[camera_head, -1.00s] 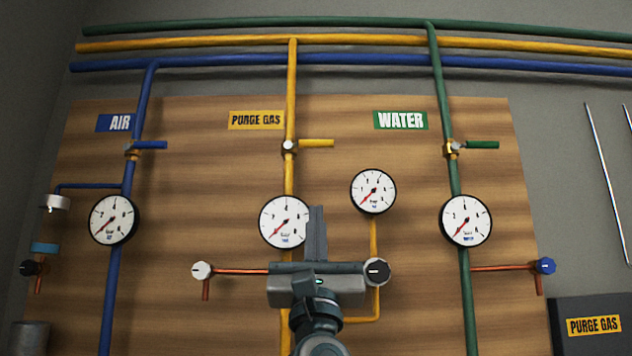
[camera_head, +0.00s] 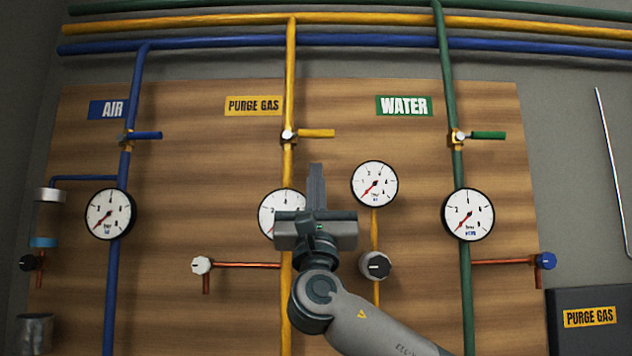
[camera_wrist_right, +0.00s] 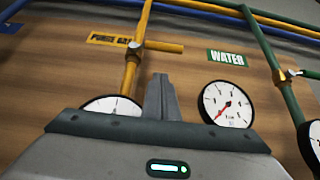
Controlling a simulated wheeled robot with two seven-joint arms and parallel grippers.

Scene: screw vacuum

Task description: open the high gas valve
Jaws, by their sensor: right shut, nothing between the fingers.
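The gas valve's yellow lever (camera_head: 317,133) sticks out level to the right from its brass body (camera_head: 289,136) on the vertical yellow pipe, below the purge gas label (camera_head: 254,105). In the right wrist view the lever (camera_wrist_right: 164,46) is above and slightly right of the fingers. My right gripper (camera_head: 317,170) is shut and empty, fingers pointing up, below the lever and apart from it in the picture. It also shows in the right wrist view (camera_wrist_right: 161,80). It partly covers the gas gauge (camera_head: 274,213). My left gripper is out of view.
The air lever (camera_head: 146,135) and water lever (camera_head: 488,135) stand to either side, both level.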

